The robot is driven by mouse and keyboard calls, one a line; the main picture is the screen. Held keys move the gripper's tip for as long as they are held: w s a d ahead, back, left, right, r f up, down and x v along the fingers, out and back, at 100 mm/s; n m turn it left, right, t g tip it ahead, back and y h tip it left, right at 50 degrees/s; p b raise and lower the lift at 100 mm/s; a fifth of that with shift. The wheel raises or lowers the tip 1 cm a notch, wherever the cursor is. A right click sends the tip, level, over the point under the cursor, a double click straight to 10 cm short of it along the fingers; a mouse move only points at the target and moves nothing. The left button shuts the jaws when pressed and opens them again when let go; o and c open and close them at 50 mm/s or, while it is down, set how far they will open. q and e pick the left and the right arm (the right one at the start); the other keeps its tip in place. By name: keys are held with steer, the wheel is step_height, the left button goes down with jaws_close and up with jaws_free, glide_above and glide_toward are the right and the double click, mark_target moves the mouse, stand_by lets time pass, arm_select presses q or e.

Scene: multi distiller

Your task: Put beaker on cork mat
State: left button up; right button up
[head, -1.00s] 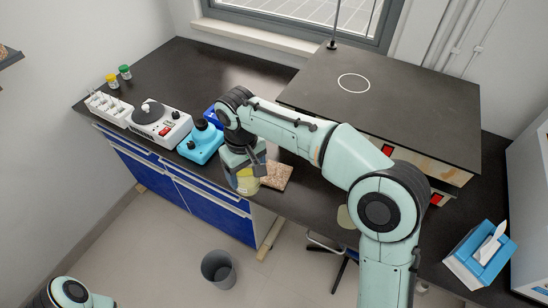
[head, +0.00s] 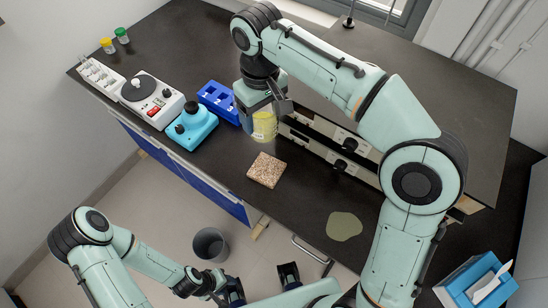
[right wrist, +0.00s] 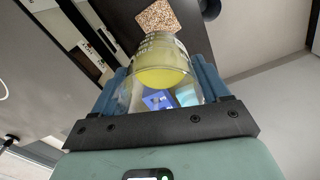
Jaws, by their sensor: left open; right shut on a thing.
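A clear beaker with yellow liquid (head: 264,126) is held by my right gripper (head: 264,108), above the dark bench. In the right wrist view the beaker (right wrist: 160,76) sits between the two blue fingers, which are shut on it. The speckled tan cork mat (head: 266,170) lies bare on the bench, below the beaker in the head view. It also shows past the beaker in the right wrist view (right wrist: 157,17). My left gripper (head: 262,281) is open and empty at the bottom of the head view, away from the mat.
A blue numbered block (head: 218,98), a light-blue device (head: 191,125) and a white stirrer-like device (head: 150,100) stand left of the beaker. A raised dark-topped unit (head: 440,110) is behind right. A yellowish flat patch (head: 344,226) lies on the bench. A bin (head: 210,244) stands on the floor.

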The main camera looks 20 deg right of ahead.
steer(key=shift+w+d, duration=0.1)
steer(key=shift+d, duration=0.05)
steer(key=shift+f, duration=0.2)
steer(key=b, duration=0.3)
glide_toward(267, 169)
steer(key=shift+f+b, duration=0.45)
steer(key=shift+f, duration=1.15)
steer(key=shift+f, duration=0.1)
steer(key=o, duration=1.2)
step_height(267, 169, up, 12)
steer(key=shift+r+p, duration=0.15)
steer(key=shift+p, duration=0.8)
